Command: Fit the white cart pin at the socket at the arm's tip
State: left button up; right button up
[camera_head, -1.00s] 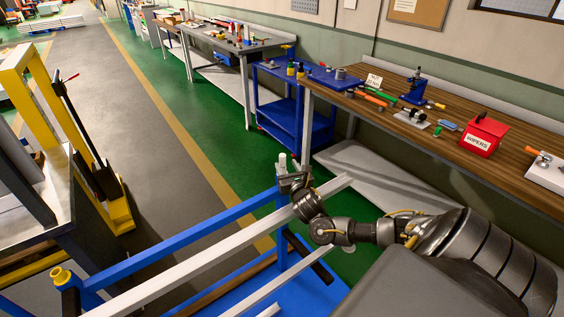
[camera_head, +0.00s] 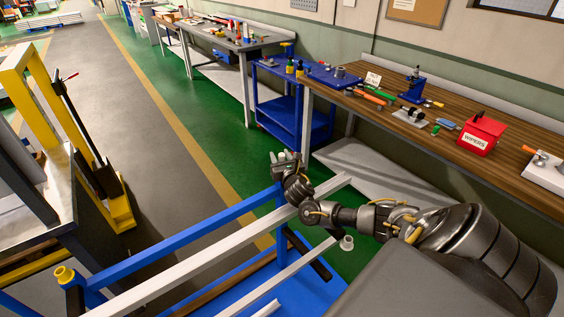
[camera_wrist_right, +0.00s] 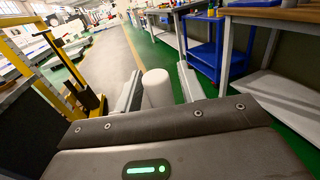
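The white pin (camera_wrist_right: 157,88) stands upright with a rounded top between the two fingers in the right wrist view. A narrow gap shows beside it on each side. In the head view my right gripper (camera_head: 285,158) is at the far end of the blue arm (camera_head: 200,232), above its blue post. The gripper covers most of the pin and the arm's tip, so the socket there is hidden and I cannot tell how deep the pin sits. My left gripper is not in view.
A white rail (camera_head: 215,250) runs beside the blue arm. A white round fitting (camera_head: 347,243) stands below my right forearm, and a yellow one (camera_head: 63,274) at the lower left. The wooden workbench (camera_head: 460,150) stands to the right. The grey aisle floor (camera_head: 150,130) is clear.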

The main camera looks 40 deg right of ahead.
grip_shut()
jog(key=shift+r, duration=0.1)
